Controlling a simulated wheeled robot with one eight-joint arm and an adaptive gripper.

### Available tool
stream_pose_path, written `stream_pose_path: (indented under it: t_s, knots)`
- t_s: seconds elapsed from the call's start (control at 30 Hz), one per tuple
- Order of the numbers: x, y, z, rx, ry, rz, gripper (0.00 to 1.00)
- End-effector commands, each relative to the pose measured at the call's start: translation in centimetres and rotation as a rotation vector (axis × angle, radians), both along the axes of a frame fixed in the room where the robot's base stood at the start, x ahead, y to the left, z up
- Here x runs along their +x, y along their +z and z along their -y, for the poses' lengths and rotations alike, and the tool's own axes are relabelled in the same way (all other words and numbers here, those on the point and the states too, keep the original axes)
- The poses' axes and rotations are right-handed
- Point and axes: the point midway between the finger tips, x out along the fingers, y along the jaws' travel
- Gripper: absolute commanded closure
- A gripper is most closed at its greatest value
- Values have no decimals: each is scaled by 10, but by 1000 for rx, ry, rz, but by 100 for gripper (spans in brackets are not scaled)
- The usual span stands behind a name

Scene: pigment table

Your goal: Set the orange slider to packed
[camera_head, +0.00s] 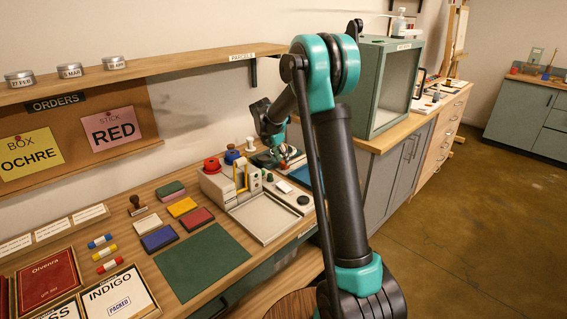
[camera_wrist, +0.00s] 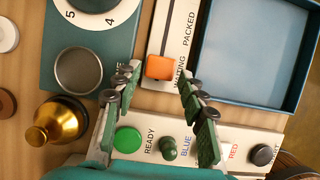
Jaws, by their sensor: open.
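The orange slider (camera_wrist: 159,67) sits on a white panel (camera_wrist: 181,22) in the wrist view. It is at the end of its slot by the label WAITING; the label PACKED is farther up, at the slot's other end. My gripper (camera_wrist: 154,84) is open and empty, one finger on each side below the slider in the picture. I cannot tell how high the fingertips are above it. In the head view my gripper (camera_head: 281,158) is low over the worktop, and the arm hides much of that area.
A blue tray (camera_wrist: 197,62) lies right of the panel. A white strip with a green button (camera_wrist: 128,139), a small green lever (camera_wrist: 169,149) and a black knob (camera_wrist: 263,155) lies below.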

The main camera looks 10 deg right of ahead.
Motion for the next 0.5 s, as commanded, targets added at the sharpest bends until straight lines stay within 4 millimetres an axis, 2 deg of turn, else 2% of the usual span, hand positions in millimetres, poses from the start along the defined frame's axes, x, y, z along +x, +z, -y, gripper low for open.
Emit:
stream_pose_path:
  t_s: [0.2,0.5]
  knots:
    - [6,-22,8,0,-1,0,59]
    - [7,-27,9,0,0,0,59]
